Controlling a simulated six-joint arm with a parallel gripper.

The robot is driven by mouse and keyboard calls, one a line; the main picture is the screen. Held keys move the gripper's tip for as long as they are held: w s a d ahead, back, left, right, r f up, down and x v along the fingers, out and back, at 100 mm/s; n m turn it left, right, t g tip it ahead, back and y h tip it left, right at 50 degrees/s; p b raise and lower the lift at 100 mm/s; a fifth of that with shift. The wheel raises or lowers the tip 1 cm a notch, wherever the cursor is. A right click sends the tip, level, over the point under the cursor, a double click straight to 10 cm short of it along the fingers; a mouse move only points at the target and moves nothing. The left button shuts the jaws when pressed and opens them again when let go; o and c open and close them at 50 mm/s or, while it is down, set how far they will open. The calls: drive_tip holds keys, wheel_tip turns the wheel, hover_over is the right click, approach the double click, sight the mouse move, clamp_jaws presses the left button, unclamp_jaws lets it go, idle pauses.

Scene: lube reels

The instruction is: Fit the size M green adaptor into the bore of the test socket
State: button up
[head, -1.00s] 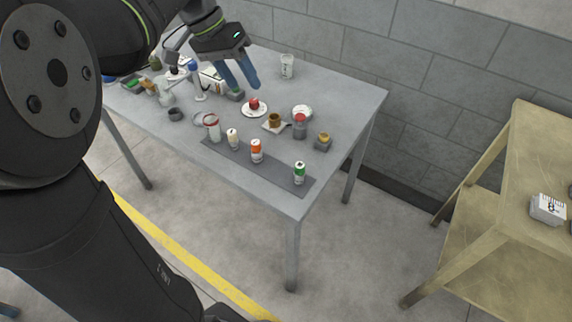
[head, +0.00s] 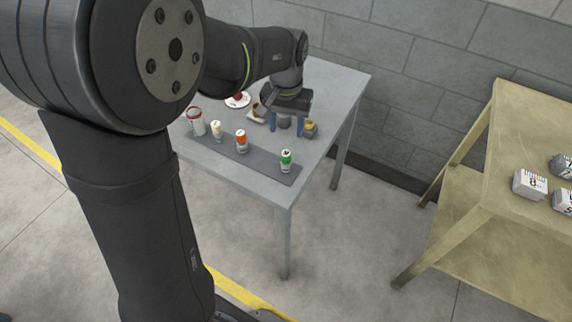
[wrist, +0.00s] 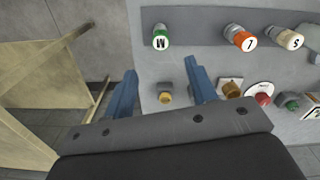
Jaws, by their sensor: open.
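The green adaptor (head: 286,161) stands upright at the right end of a dark grey mat (head: 262,168) near the table's front edge. In the wrist view the green adaptor (wrist: 160,36) has a white end marked M and lies beyond my fingertips. My gripper (head: 286,128) points down over the table behind the mat. It is open, with blue fingers apart, and holds nothing; it also shows in the wrist view (wrist: 160,70). A small grey block with a yellow-brass top (wrist: 165,94) shows between the fingers in the wrist view. I cannot tell which fixture is the test socket.
An orange piece (wrist: 240,38) marked L and a cream piece (wrist: 288,40) marked S share the mat. A brass ring on a pale tile (wrist: 232,87) and a red item on a white dish (wrist: 262,97) stand nearby. A wooden table (head: 490,170) with boxes stands to the right.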

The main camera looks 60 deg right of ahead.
sight(286, 153)
wheel_tip(286, 153, down, 12)
drive_tip(key=shift+r, duration=0.1)
clamp_jaws()
idle(0.6)
drive_tip(key=shift+r, duration=0.1)
